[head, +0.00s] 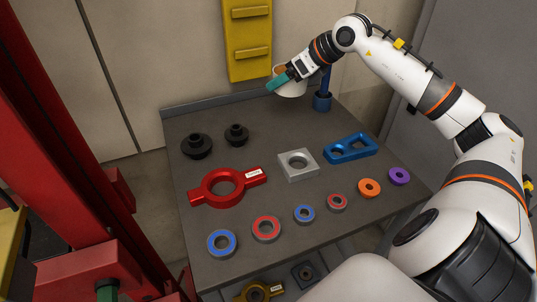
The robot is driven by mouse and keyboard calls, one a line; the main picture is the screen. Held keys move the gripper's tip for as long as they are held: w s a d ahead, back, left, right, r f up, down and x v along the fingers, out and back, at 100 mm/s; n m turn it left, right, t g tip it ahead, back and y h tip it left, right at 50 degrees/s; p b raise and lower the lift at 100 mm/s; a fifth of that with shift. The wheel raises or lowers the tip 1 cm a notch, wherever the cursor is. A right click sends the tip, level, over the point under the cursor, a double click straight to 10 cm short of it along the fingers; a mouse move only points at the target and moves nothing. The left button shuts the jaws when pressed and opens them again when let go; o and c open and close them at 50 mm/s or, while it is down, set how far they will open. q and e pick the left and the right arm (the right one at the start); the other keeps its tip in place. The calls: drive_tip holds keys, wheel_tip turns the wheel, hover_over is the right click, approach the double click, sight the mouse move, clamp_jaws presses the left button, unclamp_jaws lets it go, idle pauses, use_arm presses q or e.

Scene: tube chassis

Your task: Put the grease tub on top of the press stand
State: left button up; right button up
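The white tub (293,89), with orange-brown showing inside its rim, is at the far back edge of the grey table and looks like the grease tub. My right gripper (277,82), with teal fingers, reaches it from above and overlaps its left rim. Whether the fingers are closed on the tub, and whether its base touches the table, I cannot tell. A large red frame (75,130) stands at the left; I cannot tell for sure whether it is the press stand. My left gripper is not in view.
The grey table (240,150) bears a blue post (322,101), black parts (197,146), a red ring tool (222,187), a silver block (298,165), a blue block (350,148) and several coloured rings (266,229). A yellow rack (249,45) is on the wall behind.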

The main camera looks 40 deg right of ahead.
sight(275, 111)
drive_tip(key=shift+w+d+r, duration=0.15)
drive_tip(key=shift+d+r, duration=0.1)
drive_tip(key=shift+d, duration=0.15)
drive_tip(key=shift+d+f, duration=0.1)
wheel_tip(275, 111, down, 5)
drive_tip(key=shift+f+b, duration=0.1)
drive_tip(key=shift+b, duration=0.7)
wheel_tip(275, 111, down, 3)
drive_tip(key=shift+f, duration=0.55)
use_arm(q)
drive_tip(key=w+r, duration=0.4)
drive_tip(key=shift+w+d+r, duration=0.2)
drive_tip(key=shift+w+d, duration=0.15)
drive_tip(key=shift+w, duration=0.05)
use_arm(e)
drive_tip(key=o, duration=1.2)
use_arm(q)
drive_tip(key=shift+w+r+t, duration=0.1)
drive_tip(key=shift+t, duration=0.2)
use_arm(e)
drive_tip(key=shift+o, duration=0.2)
